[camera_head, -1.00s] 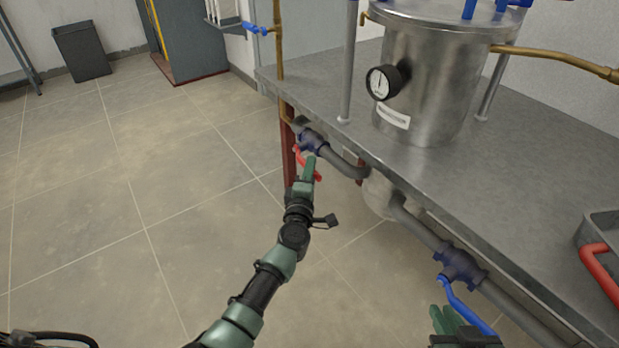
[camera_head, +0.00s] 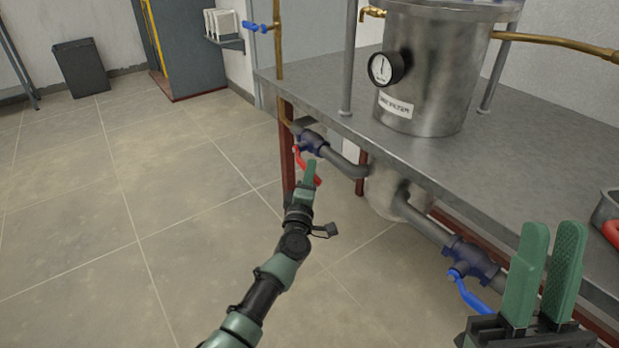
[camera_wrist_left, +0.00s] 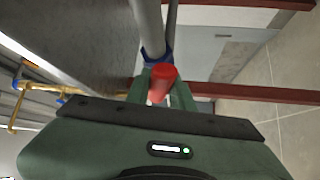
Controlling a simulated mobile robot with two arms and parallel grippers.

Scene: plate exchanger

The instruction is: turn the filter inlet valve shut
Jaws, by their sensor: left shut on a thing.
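A valve with a dark blue body (camera_head: 311,141) sits in the grey pipe under the left end of the bench. Its red lever (camera_head: 301,161) slants down to the right. My left gripper (camera_head: 312,173) is at the lever's lower end and is shut on it. In the left wrist view the red lever end (camera_wrist_left: 161,82) is between the fingers. A second valve (camera_head: 470,260) with a blue lever (camera_head: 470,294) sits further right on the pipe. My right gripper (camera_head: 552,235) is raised at the lower right, fingers up, apart and empty. I cannot tell from labels which valve is the inlet.
A steel filter vessel (camera_head: 428,75) with a gauge (camera_head: 386,68) stands on the grey bench (camera_head: 480,165). The bench edge and a red leg (camera_head: 287,150) are close to my left gripper.

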